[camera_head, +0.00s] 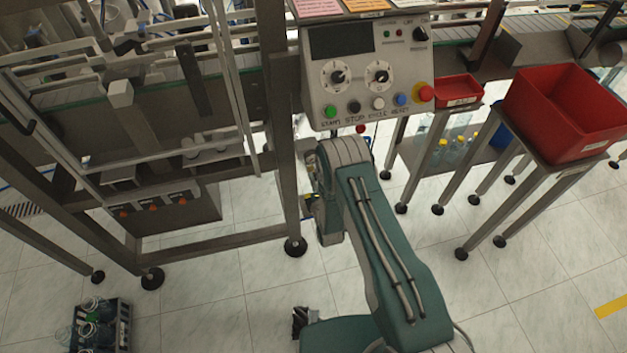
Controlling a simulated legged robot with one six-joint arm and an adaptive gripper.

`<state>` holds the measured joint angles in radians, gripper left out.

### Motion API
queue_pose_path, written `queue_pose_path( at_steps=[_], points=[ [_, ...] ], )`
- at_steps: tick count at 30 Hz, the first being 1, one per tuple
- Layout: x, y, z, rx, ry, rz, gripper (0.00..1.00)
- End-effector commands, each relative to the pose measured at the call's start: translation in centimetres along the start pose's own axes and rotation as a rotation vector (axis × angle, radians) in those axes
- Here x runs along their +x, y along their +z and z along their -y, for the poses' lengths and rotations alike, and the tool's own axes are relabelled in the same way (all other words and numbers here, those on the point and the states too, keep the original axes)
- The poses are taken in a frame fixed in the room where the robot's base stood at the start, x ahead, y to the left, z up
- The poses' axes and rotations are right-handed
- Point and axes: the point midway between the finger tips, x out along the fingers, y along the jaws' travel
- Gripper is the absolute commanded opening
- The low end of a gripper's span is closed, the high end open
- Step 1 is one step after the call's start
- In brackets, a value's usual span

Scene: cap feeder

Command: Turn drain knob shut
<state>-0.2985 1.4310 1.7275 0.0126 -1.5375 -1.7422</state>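No knob in view can be surely read as the drain knob. A small red round part (361,129) shows just under the control panel, close above the elbow of my green arm, and what it belongs to is unclear. The grey control panel (320,95) carries two white-rimmed dials, a black selector, a row of coloured buttons and a red mushroom button. My arm rises from the bottom of the picture to just below the panel. The end of my arm is mostly hidden behind its own links, so I cannot make out the gripper's fingers or whether they hold anything.
A steel machine frame (285,150) with a conveyor stands at left and back. A box with orange-red switches (170,212) is low on it. A red bin (568,105) on a stand and a small red tray (458,91) are at right. A dark crate (102,327) is on the tiled floor.

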Motion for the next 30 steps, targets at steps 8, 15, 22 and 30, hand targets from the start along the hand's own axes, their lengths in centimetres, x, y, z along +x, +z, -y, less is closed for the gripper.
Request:
queue_pose_path(
  at_steps=[8,15,22,30],
  points=[
    [0.1,0.2,-0.3,0.001,0.007,0.006,0.69],
    [-2.2,0.2,-0.2,0.001,0.003,0.006,0.69],
    [-7.1,0.0,0.0,0.000,0.002,0.004,0.69],
    [-11.2,-0.1,0.0,-0.001,0.002,0.003,0.69]
  ],
)
